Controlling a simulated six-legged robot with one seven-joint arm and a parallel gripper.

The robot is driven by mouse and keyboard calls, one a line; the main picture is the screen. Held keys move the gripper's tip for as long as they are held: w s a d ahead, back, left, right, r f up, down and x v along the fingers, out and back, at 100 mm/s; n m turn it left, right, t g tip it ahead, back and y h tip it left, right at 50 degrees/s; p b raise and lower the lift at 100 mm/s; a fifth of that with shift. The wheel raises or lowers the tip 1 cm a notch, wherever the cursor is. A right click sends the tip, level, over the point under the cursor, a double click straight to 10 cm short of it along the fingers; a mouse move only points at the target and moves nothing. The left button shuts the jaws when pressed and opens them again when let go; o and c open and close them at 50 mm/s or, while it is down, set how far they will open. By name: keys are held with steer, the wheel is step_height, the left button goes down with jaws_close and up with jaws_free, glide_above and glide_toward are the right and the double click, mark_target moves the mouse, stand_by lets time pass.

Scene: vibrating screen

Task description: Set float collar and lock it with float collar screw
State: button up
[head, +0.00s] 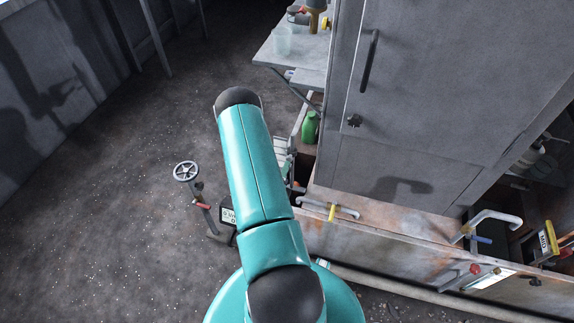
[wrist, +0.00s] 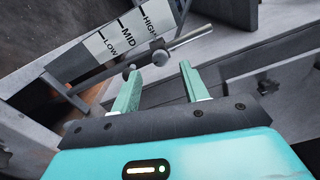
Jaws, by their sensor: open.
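In the wrist view my gripper (wrist: 160,76) is open and empty, its two teal fingers apart. Just beyond the fingertips, a grey rod (wrist: 193,38) runs up to the right. A white plate marked LOW, MID, HIGH (wrist: 122,42) stands behind. In the head view my arm hides the gripper and collar.
In the head view a grey cabinet (head: 440,90) stands right of my arm, above a rusty ledge (head: 385,222). A bent pipe with a yellow valve handle (head: 332,212) lies there. A handwheel (head: 186,171) stands at left. The floor (head: 110,230) at left is mostly open.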

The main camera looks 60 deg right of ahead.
steer(key=s+a, duration=0.1)
steer(key=a, duration=0.8)
steer(key=shift+s+a, duration=0.15)
steer(key=shift+s, duration=0.05)
